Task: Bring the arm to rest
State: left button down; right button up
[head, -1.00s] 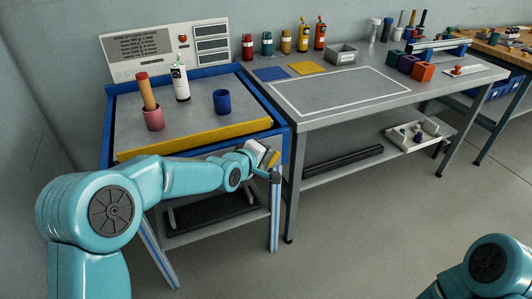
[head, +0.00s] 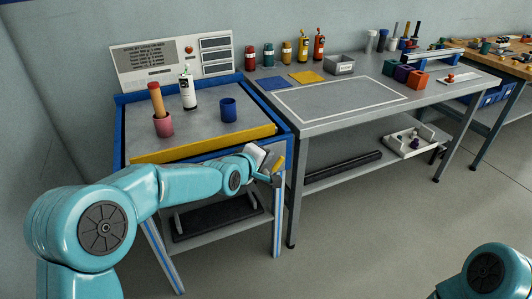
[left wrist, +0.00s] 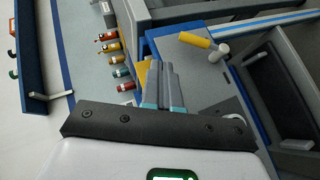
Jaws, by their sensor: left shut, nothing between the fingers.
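My left gripper (head: 267,166) is at the front right corner of the blue-framed test table (head: 120,148). In the left wrist view its two grey fingers (left wrist: 163,72) lie close together, shut and empty. My left arm is stretched out to the right, in front of the table. My right gripper is out of view; only part of the right arm shows.
A pink cup (head: 163,125) with an orange-brown cylinder, a white bottle (head: 188,90) and a blue cup (head: 228,109) stand on the test table. A grey workbench (head: 430,95) with several bottles and blocks adjoins on the right. The floor (head: 370,235) in front is clear.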

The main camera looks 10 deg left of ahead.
pick_arm(q)
jog(key=s+a+f+n+g+y, duration=0.1)
jog(key=s+a+f+g, duration=0.1)
jog(key=f, duration=0.5)
jog(key=s+a+f+g, duration=0.1)
jog(key=s+a+f, duration=0.1)
jog(key=f, duration=0.6)
jog(key=s+d+f+m+g, duration=0.15)
jog(key=s+f+g, duration=0.25)
jog(key=s+f, duration=0.7)
jog(key=s+f+m+g, duration=0.25)
jog(key=s+f, duration=0.55)
jog(key=s, duration=0.7)
jog(key=s+d+m+g, duration=0.2)
jog(key=s+m+g, duration=0.15)
jog(key=s, duration=0.75)
notch_tip(320, 180, up, 16)
jog(key=m+p, duration=0.2)
jog(key=p, duration=1.4)
jog(key=shift+w+a+r+t+h+p, duration=0.2)
jog(key=shift+w+t+h+p, duration=0.1)
jog(key=shift+w, duration=0.05)
jog(key=shift+s+m, duration=0.1)
jog(key=shift+m, duration=0.15)
